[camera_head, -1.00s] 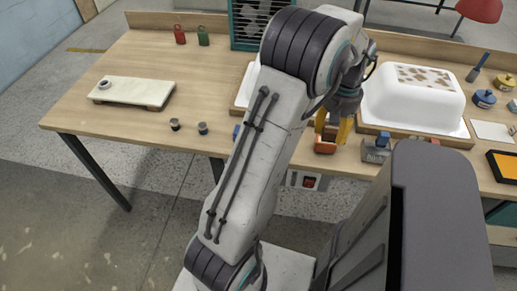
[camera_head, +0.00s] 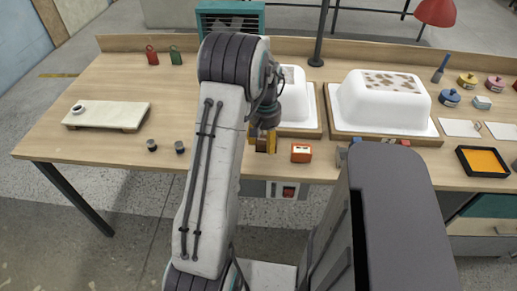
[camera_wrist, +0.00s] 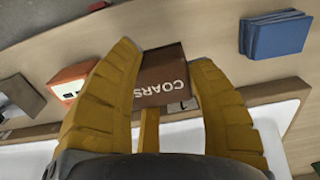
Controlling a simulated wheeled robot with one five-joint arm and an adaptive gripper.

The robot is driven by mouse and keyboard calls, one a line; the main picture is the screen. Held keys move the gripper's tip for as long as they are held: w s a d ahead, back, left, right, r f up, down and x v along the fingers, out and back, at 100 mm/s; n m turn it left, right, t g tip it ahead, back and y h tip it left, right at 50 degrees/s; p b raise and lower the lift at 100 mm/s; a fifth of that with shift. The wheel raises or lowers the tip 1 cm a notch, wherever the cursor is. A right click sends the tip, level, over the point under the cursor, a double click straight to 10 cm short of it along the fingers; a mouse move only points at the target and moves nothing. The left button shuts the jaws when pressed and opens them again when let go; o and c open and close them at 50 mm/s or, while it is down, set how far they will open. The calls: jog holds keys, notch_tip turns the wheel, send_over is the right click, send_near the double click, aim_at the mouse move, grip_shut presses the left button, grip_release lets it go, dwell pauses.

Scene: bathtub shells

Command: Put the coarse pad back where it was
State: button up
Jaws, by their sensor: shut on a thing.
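The coarse pad (camera_wrist: 162,76) is a dark brown block with pale lettering, upside down in the wrist view. It sits between the two yellow fingers of my gripper (camera_wrist: 170,85), which is shut on it. In the head view my gripper (camera_head: 264,140) is near the front edge of the bench, with the brown pad (camera_head: 262,146) small and partly covered by the fingers. I cannot tell whether the pad touches the bench. An orange-red block (camera_head: 301,153) with a pale face stands just right of my gripper; it also shows in the wrist view (camera_wrist: 70,83).
A blue pad or stack (camera_wrist: 275,36) lies on the other side of my gripper, hidden in the head view. White shells (camera_head: 380,101) on wooden boards stand behind. Two small dark knobs (camera_head: 166,147) are left, an orange tray (camera_head: 482,161) right.

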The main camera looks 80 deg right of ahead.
aim_at(259, 156)
jog(key=shift+w+d+f, duration=0.2)
jog(key=shift+w+f, duration=0.15)
jog(key=shift+w, duration=0.15)
jog(key=shift+w+d+f, duration=0.2)
jog(key=shift+w+f, duration=0.1)
jog(key=shift+w, duration=0.2)
jog(key=shift+f, duration=1.95)
jog(key=shift+f, duration=0.15)
jog(key=o, duration=1.2)
notch_tip(259, 156, up, 12)
jog(key=shift+r+p, duration=0.2)
jog(key=shift+p, duration=0.15)
